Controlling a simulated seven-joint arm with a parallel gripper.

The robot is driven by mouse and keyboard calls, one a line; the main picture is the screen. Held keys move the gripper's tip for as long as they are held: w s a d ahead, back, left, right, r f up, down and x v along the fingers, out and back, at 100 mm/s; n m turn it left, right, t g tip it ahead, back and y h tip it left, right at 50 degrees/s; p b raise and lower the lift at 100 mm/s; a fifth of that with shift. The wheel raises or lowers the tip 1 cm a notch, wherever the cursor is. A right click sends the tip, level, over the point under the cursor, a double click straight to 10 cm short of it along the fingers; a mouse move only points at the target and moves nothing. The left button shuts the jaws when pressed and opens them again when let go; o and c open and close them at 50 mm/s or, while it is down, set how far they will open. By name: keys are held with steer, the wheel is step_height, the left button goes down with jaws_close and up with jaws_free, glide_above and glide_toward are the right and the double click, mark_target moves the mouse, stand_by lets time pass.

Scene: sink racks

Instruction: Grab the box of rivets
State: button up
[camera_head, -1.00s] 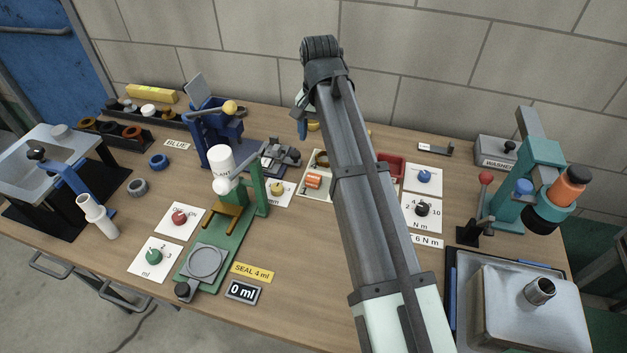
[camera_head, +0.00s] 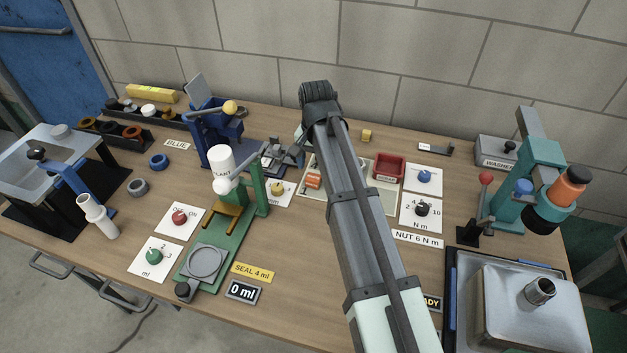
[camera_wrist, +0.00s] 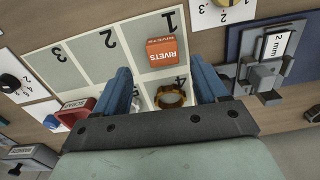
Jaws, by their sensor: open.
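The box of rivets is a small orange block labelled RIVETS (camera_wrist: 162,52). It sits in compartment 1 of a white numbered tray (camera_wrist: 75,75). It also shows in the head view (camera_head: 313,181), just left of my arm. My gripper (camera_wrist: 163,82) is open and empty, with its blue fingers pointing towards the tray. In the wrist view the box is between and just beyond the fingertip line, not touched. In the head view my arm hides my gripper and part of the tray.
A brass ring (camera_wrist: 170,96) is in compartment 4, between the fingers. A red bin (camera_head: 389,167) stands at the tray's right. A green press (camera_head: 252,190) stands left of the tray, and a grey gauge block (camera_wrist: 265,80) lies beside it. A yellow cube (camera_head: 366,135) lies behind.

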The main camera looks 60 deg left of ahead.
mark_target(313, 177)
steer(key=f, duration=0.4)
steer(key=shift+s, duration=0.35)
steer(key=c, duration=1.2)
steer(key=shift+o, duration=0.2)
